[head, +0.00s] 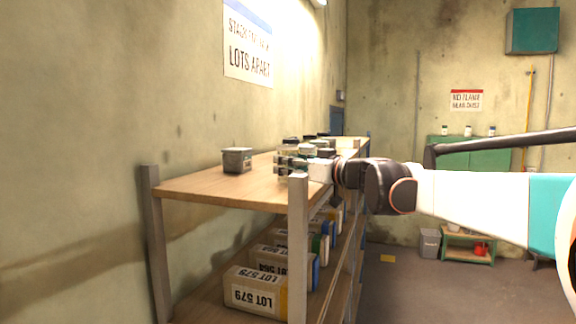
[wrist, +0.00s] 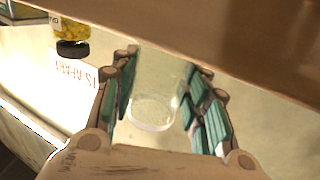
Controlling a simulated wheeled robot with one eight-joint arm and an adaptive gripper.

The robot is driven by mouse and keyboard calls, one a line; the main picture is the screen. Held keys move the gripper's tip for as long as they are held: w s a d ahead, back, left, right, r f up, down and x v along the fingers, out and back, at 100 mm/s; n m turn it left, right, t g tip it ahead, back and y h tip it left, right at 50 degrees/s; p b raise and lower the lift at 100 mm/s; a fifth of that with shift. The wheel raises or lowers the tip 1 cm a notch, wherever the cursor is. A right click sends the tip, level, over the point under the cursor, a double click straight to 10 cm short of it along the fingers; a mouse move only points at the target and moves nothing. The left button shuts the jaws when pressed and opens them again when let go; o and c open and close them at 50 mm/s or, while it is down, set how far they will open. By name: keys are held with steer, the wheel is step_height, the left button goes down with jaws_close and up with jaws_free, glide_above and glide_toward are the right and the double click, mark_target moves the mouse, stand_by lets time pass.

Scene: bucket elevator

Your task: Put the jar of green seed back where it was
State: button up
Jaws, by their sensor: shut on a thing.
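My gripper (head: 306,164) is at the near part of the wooden shelf's top board, on its right side. In the wrist view my gripper (wrist: 166,68) has its green-padded fingers on both sides of a clear, see-through jar (wrist: 153,100). Its round end shows between the fingers. I see no green seed in it from here, and its upper part in the picture runs behind a brown board edge. In the head view the fingers and wrist mostly hide the held jar. I cannot tell whether it touches the shelf.
A grey tin (head: 237,160) stands on the wooden shelf (head: 205,187), left of my gripper. Several dark-lidded things stand behind the gripper. Lot boxes (head: 255,290) fill the lower shelf. A jar with yellow contents (wrist: 74,32) shows in the wrist view. A shelf post (head: 298,250) is close.

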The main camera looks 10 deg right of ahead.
steer(key=shift+f, duration=0.35)
steer(key=shift+f, duration=0.1)
steer(key=o, duration=1.1)
